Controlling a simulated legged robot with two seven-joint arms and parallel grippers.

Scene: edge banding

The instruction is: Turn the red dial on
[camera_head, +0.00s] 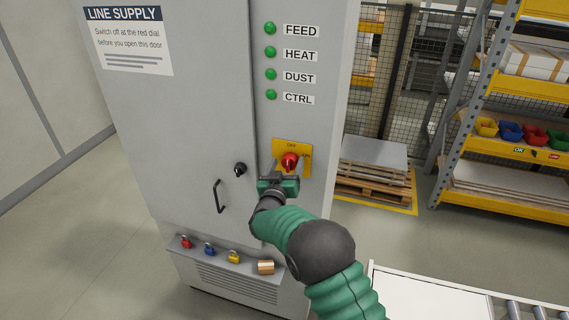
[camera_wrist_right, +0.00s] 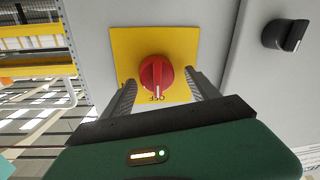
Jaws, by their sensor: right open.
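The red dial (camera_head: 290,161) sits on a yellow plate (camera_head: 278,146) on the front of the grey cabinet. The plate reads OFF at the top and ON at the right in the head view. In the right wrist view the red dial (camera_wrist_right: 156,77) has a white mark pointing towards the OFF lettering, which appears upside down. My right gripper (camera_wrist_right: 160,80) is open, with one finger on each side of the dial and gaps visible. In the head view my right gripper (camera_head: 285,176) is just below the dial and hides part of the plate. My left gripper is not in view.
Several green lamps (camera_head: 271,75) are above the dial. A black knob (camera_head: 240,169) and a door handle (camera_head: 219,196) are to its left. A ledge below holds padlocks (camera_head: 234,257). A pallet (camera_head: 374,181) and yellow shelving (camera_head: 530,150) stand at the right.

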